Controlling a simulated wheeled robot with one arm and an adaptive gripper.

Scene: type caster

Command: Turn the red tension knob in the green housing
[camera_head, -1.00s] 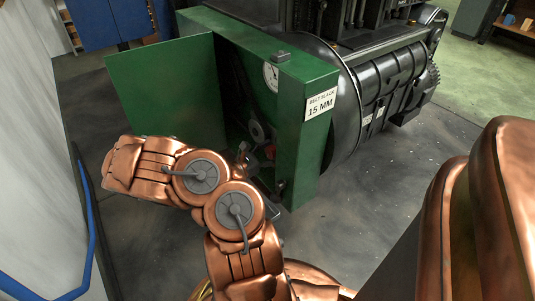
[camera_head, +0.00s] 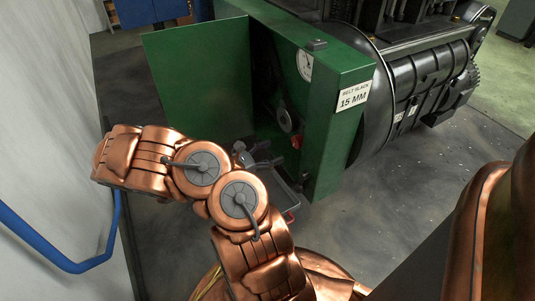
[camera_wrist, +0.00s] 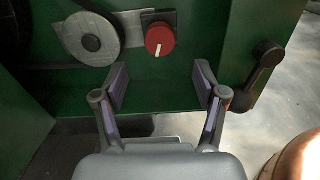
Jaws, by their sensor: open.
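The red knob (camera_wrist: 160,39) with a white pointer line sits on a dark square plate inside the green housing (camera_head: 336,135). In the wrist view the white line points down. In the head view the knob (camera_head: 296,141) is a small red spot in the housing's opening. My gripper (camera_wrist: 160,82) is open and empty in the wrist view, its two fingers spread below the knob and apart from it. In the head view my gripper (camera_head: 262,163) is partly hidden by my arm, in front of the open housing.
A grey pulley (camera_wrist: 90,38) on a metal bracket is left of the knob. A black latch handle (camera_wrist: 258,72) is at the housing's right edge. The green door (camera_head: 200,85) stands open at left. A gauge (camera_head: 305,65) and a "BELT SLACK 15 MM" label (camera_head: 353,97) are on the housing.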

